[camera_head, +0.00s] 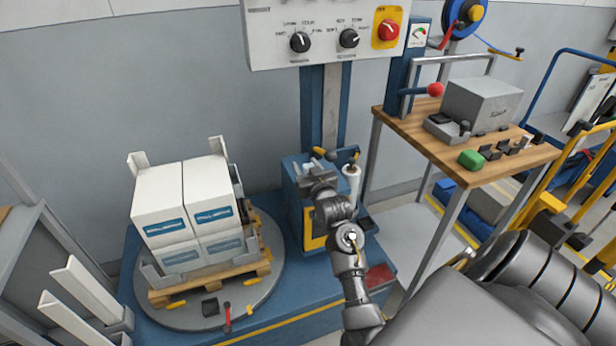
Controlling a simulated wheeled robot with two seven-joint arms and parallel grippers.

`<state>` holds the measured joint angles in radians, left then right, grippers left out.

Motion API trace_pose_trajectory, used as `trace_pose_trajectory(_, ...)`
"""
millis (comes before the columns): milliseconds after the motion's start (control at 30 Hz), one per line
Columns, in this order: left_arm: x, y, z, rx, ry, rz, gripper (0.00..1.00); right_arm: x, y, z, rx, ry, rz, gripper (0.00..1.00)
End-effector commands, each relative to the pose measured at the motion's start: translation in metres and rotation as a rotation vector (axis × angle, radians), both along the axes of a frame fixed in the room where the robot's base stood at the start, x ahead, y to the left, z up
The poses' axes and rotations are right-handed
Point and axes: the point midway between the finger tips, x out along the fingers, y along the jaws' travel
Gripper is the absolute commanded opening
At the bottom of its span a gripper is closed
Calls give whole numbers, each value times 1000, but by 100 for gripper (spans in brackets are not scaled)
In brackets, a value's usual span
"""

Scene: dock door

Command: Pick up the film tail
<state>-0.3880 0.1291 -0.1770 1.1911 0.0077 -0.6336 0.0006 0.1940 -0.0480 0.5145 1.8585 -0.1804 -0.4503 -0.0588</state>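A white film roll (352,186) stands upright on the blue-and-yellow wrapper carriage (293,196), at the foot of the blue mast. I cannot make out a loose film tail; a small pale bit shows by the gripper's far end, too small to identify. My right gripper (316,168) reaches in from the lower right and is over the carriage, just left of the roll. Its fingers point away from me and are mostly hidden by its own body, so I cannot see whether they are open or hold anything. My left gripper is not in view.
White cartons (213,204) are stacked on a wooden pallet on the round turntable (185,318) at the left. A control panel (330,30) hangs above the carriage. A workbench (405,128) with a grey box and a green block stands at the right, near my arm.

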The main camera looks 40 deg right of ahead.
Motion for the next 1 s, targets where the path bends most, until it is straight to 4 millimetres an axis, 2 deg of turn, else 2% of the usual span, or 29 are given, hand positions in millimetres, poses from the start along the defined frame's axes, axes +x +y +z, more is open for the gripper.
trace_pose_trajectory(33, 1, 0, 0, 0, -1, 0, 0, 0, 0, 0, 0, 0, 0, 38)
trace_pose_trajectory(267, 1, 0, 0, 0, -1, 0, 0, 0, 0, 0, 0, 0, 0, 7)
trace_pose_trajectory(500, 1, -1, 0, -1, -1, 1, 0, 0, 0, 1, 0, 0, 0, 7)
trace_pose_trajectory(667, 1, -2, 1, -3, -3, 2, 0, 0, 0, 9, -2, -3, 0, 7)
trace_pose_trajectory(833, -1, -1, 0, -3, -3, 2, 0, 0, 0, 33, -4, -4, 0, 7)
trace_pose_trajectory(1000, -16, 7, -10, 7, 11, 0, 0, -30, -2, 69, -7, -3, -1, 7)
